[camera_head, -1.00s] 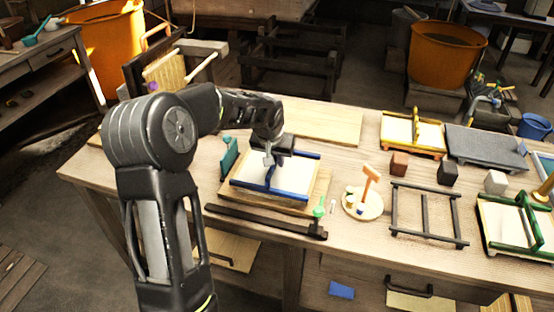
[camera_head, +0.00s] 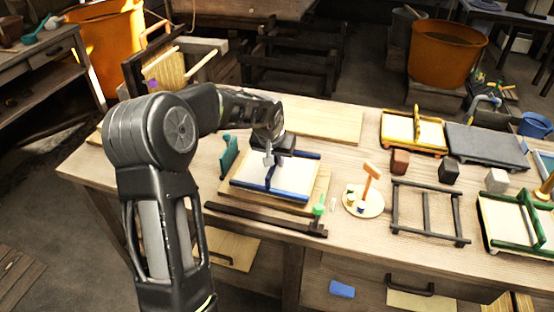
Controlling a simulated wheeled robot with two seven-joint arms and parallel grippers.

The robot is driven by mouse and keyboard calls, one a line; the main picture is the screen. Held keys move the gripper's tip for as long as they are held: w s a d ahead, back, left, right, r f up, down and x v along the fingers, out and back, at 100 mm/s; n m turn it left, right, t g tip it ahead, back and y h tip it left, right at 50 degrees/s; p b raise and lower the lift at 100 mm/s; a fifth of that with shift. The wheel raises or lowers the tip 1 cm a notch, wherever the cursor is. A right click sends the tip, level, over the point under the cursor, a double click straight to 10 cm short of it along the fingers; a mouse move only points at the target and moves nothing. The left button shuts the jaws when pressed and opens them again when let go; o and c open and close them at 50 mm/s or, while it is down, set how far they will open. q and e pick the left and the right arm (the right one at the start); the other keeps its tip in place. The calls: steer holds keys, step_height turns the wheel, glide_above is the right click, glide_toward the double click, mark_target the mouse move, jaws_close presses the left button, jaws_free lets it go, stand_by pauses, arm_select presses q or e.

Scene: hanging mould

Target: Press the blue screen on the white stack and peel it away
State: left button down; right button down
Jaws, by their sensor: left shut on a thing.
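The blue screen (camera_head: 258,190) is a flat blue-edged frame with a white face and a raised blue bar (camera_head: 274,176) across its middle. It lies on a pale wooden board (camera_head: 317,195) left of the workbench's middle. My left gripper (camera_head: 268,162) reaches over it from the left and is shut on the raised blue bar. The gripper and wrist hide part of the screen's far side. I cannot tell the white stack apart from the screen's white face. My right gripper is not in view.
A dark bar (camera_head: 262,221) lies in front of the screen, a teal piece (camera_head: 229,155) stands left of it. A round dish (camera_head: 364,203), a dark ladder-like rack (camera_head: 426,212), yellow (camera_head: 412,133) and green (camera_head: 515,222) frames stand to the right. Bare board lies behind.

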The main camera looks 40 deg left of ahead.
arm_select(q)
steer(key=shift+f+b, duration=0.3)
steer(key=shift+f, duration=0.1)
steer(key=shift+s+d+f, duration=0.1)
steer(key=shift+s+f, duration=0.05)
steer(key=shift+f, duration=0.1)
stand_by(1.7)
steer(key=shift+r, duration=0.2)
steer(key=shift+r+p, duration=0.6)
steer(key=shift+r, duration=0.65)
steer(key=shift+r, duration=0.1)
steer(key=shift+r+p, duration=2.15)
steer(key=shift+r, duration=1.3)
